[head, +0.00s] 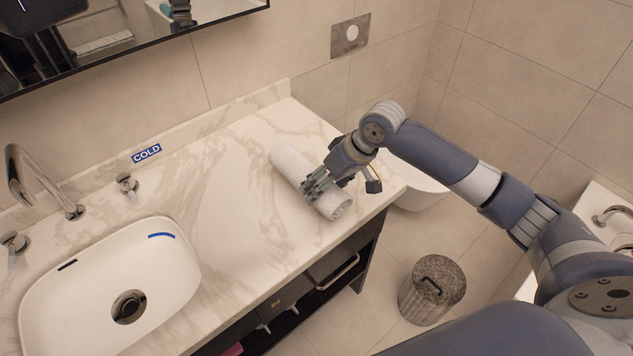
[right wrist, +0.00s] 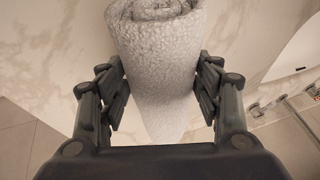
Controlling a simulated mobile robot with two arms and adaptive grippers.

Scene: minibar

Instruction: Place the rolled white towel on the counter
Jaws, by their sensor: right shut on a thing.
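The rolled white towel (head: 293,168) lies lengthwise at the right part of the marble counter (head: 215,180) in the head view. It appears to be on or just above the counter top; I cannot tell if it touches. My right gripper (head: 317,186) is shut around the towel's near half. In the right wrist view the towel (right wrist: 160,65) sits between the two fingers of the right gripper (right wrist: 163,95), its spiral end toward the top. My left gripper is not in view.
A white sink (head: 80,290) with a chrome faucet (head: 45,185) is at the left of the counter. A blue COLD label (head: 147,153) is by the wall. A toilet (head: 420,185) and a lidded bin (head: 432,290) stand to the right. The counter middle is clear.

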